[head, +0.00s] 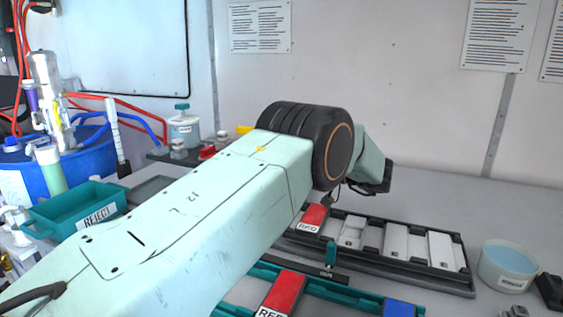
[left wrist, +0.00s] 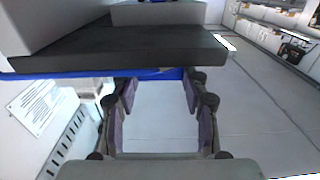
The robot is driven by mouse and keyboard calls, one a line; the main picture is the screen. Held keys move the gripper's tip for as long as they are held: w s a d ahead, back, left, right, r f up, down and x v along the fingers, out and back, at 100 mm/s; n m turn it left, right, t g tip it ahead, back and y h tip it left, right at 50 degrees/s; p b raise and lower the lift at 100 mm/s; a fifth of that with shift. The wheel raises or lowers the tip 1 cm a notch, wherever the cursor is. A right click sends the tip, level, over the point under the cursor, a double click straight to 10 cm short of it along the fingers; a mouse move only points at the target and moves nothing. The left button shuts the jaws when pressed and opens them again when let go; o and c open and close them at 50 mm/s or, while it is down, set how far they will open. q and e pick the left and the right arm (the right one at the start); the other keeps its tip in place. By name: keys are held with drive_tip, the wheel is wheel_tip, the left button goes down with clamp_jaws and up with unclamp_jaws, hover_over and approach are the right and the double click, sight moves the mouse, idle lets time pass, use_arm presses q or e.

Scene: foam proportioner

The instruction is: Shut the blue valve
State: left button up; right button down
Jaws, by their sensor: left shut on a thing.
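My left arm crosses the head view from the lower left and hides much of the bench; its gripper is not clearly visible there. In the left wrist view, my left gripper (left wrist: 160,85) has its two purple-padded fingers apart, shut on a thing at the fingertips. A dark slab (left wrist: 125,45) with a blue strip (left wrist: 60,75) along its lower edge lies across the tips. I cannot tell whether this blue strip belongs to the blue valve. No blue valve is clearly visible in the head view. My right gripper is not in view.
A black tray (head: 460,280) with white blocks and a red tag stands at the right, with a teal rack (head: 345,290) in front. A bowl (head: 507,262) is beside it. A teal REJECT bin (head: 55,218) and a blue drum (head: 90,155) stand left. Bench is clear at the back right.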

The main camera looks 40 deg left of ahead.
use_arm(q)
drive_tip(key=o, duration=0.9)
drive_tip(key=shift+v, duration=6)
drive_tip(key=shift+s, duration=0.1)
